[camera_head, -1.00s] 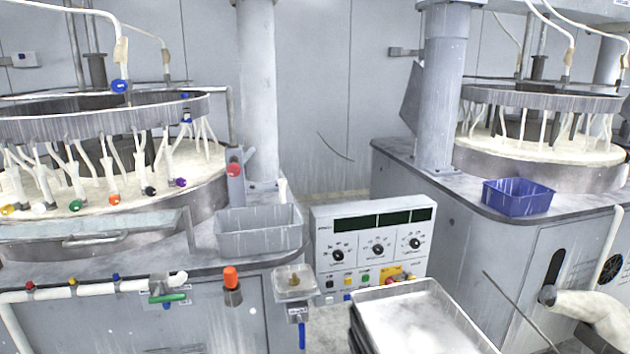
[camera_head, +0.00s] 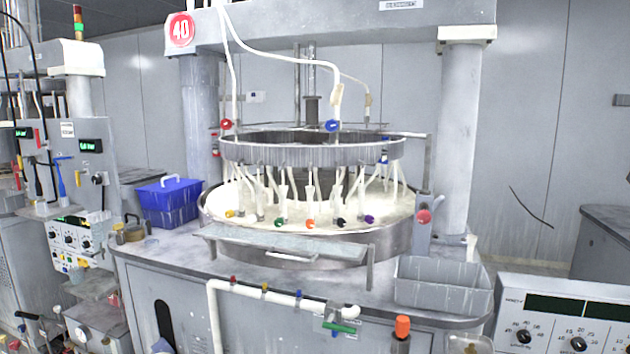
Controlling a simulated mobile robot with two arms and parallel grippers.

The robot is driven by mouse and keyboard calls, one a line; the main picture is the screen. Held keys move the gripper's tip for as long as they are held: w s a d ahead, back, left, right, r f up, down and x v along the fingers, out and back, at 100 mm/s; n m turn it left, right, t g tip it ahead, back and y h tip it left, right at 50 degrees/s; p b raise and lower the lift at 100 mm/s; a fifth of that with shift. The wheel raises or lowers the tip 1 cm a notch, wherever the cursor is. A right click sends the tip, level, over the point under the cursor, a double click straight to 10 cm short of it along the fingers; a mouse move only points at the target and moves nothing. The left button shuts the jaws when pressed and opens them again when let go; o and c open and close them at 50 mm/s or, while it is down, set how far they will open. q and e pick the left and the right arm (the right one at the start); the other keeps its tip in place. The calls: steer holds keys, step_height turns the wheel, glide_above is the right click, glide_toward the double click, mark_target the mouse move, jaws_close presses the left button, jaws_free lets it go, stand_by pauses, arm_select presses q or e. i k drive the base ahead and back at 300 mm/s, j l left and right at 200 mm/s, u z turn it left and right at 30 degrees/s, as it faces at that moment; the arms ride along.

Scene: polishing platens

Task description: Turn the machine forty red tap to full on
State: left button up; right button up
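Machine forty (camera_head: 345,200) stands in the middle, with a red round sign (camera_head: 181,30) reading 40 at its top left. A red tap (camera_head: 226,125) sits on a white hose at the left of the raised ring. A blue tap (camera_head: 332,125) is on another hose at the ring's front right. A small red tap (camera_head: 233,280) also sits on the white front pipe (camera_head: 215,318), beside yellow and blue ones. How far any tap is turned is too small to tell. Neither of my grippers is in view.
A metal shelf (camera_head: 285,244) spans the platen's front. A blue lidded box (camera_head: 170,203) is on the left of the worktop, and a grey bin (camera_head: 443,284) is on the right. Control panels stand at far left (camera_head: 78,236) and lower right (camera_head: 565,315).

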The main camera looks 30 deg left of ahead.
mark_target(226, 124)
steer(key=j+u, duration=0.1)
steer(key=u, duration=2)
steer(key=l, duration=0.1)
